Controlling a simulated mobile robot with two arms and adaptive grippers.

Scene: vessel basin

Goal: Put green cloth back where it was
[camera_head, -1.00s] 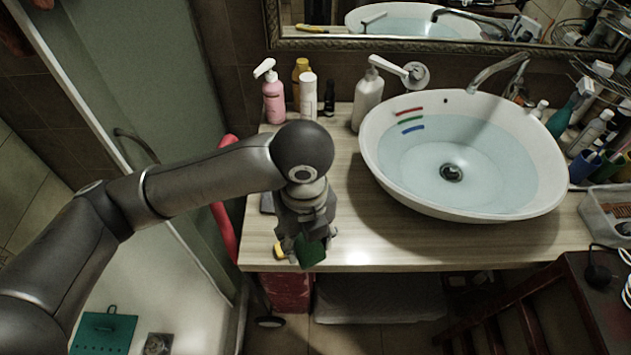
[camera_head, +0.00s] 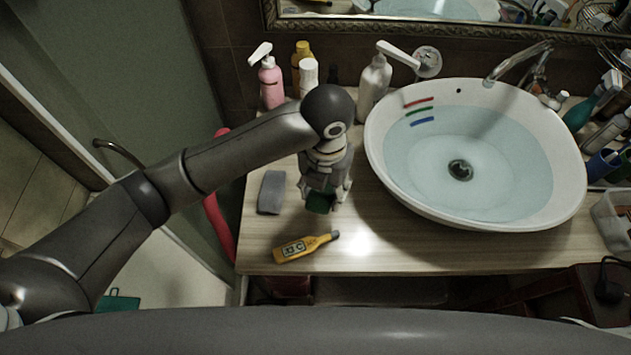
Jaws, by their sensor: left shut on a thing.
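The green cloth (camera_head: 320,202) is small and dark green, mostly hidden by my left gripper. My left gripper (camera_head: 326,192) points down and is shut on the cloth, over the wooden counter (camera_head: 385,245) left of the basin (camera_head: 480,215). Whether the cloth touches the counter is hard to tell. My right gripper is not in view.
A yellow thermometer (camera_head: 303,247) lies near the counter's front edge, and a grey block (camera_head: 272,192) lies left of my gripper. A pink pump bottle (camera_head: 270,85), yellow bottle (camera_head: 301,62) and white pump bottle (camera_head: 374,85) stand behind. The basin holds water.

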